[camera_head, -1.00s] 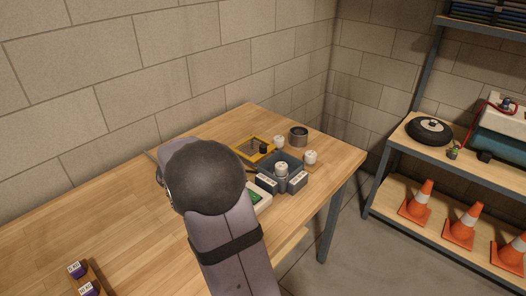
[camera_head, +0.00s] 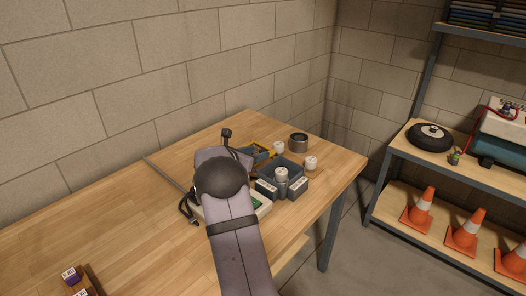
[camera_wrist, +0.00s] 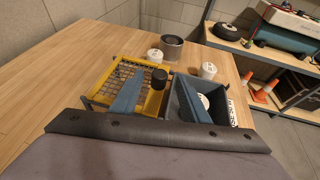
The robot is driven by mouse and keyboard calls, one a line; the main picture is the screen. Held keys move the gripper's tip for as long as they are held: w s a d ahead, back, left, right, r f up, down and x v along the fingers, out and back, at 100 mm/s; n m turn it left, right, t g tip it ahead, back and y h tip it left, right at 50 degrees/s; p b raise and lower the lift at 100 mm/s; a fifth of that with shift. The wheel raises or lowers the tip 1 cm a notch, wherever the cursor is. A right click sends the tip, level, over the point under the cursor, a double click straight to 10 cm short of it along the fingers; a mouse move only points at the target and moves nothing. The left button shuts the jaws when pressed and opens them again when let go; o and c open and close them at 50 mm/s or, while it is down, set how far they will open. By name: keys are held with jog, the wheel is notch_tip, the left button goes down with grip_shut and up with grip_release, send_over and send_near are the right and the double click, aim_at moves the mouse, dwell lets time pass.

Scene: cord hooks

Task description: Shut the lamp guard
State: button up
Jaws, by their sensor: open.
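The lamp guard (camera_wrist: 112,76) is a yellow frame with wire mesh and a black knob (camera_wrist: 158,74). It lies open, folded out to the left of a blue-grey box (camera_wrist: 178,106). A white round lamp (camera_wrist: 204,101) shows inside the box, partly hidden by a finger. In the head view the guard (camera_head: 270,145) is largely hidden by my arm, beside the box (camera_head: 290,165). My gripper (camera_wrist: 162,80) is open, with one blue finger over the mesh and the other over the box. The knob appears between the fingers; contact cannot be told.
A dark round tin (camera_head: 298,142) and two white pots (camera_head: 278,147) (camera_head: 311,163) stand close behind and right of the box. Labelled grey blocks (camera_head: 266,188) stand in front. A rod (camera_head: 164,172) lies left of my arm. The table's left part is mostly clear.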

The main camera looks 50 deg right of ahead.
aim_at(262, 151)
jog(key=shift+p+x, duration=0.7)
jog(key=shift+x, duration=1.9)
grip_shut()
